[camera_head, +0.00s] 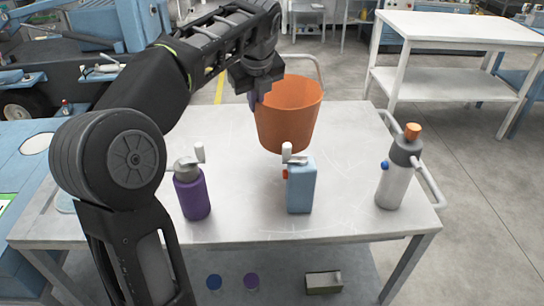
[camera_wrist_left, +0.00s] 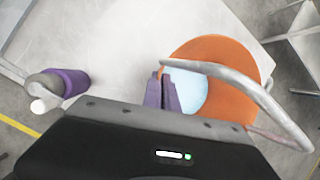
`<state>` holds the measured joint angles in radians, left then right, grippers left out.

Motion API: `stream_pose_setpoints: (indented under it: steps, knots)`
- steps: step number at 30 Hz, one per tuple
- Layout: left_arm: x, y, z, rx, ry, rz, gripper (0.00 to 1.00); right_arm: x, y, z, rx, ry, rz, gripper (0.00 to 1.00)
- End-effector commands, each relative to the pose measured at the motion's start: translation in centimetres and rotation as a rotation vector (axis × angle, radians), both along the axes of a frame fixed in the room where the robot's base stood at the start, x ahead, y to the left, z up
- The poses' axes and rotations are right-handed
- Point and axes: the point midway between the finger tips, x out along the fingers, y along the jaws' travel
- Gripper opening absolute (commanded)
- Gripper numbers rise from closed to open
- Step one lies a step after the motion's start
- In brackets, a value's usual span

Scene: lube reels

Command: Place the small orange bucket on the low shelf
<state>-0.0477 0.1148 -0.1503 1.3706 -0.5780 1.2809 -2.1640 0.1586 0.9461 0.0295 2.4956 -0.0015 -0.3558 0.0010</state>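The small orange bucket (camera_head: 289,115) is over the back part of the grey table, its wire handle standing up; I cannot tell whether its base touches the top. My left gripper (camera_head: 255,95) is at the bucket's left rim. In the left wrist view, its purple fingers (camera_wrist_left: 162,94) are close together astride the rim of the bucket (camera_wrist_left: 225,65), one inside and one outside. The bucket's inside shows pale blue. A low shelf (camera_head: 345,262) lies under the grey table, and another low shelf (camera_head: 440,86) is on the white table behind right. My right gripper is out of view.
On the grey table (camera_head: 345,150) stand a purple bottle (camera_head: 193,195), a blue can (camera_head: 301,188) and a grey bottle with an orange cap (camera_head: 393,182). A small box (camera_head: 323,282) and two round items occupy the shelf below. The white table's shelf looks clear.

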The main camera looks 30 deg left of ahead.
Motion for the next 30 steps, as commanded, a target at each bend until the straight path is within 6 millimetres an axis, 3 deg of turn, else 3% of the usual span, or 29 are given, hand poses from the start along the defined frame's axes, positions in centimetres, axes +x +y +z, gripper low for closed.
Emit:
stream_pose_setpoints:
  steps: [5,15,26,30]
  knots:
    - [0.0,0.0,-0.6,0.000,-0.002,0.000,0.00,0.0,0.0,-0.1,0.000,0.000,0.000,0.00]
    - [0.0,0.0,-5.8,0.001,-0.002,-0.001,0.00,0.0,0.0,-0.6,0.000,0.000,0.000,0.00]
    - [0.1,0.0,-6.2,0.001,-0.004,0.000,0.00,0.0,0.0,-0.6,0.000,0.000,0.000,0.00]
    - [0.0,0.0,-7.4,0.000,-0.002,-0.001,0.00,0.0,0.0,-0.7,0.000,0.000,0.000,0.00]
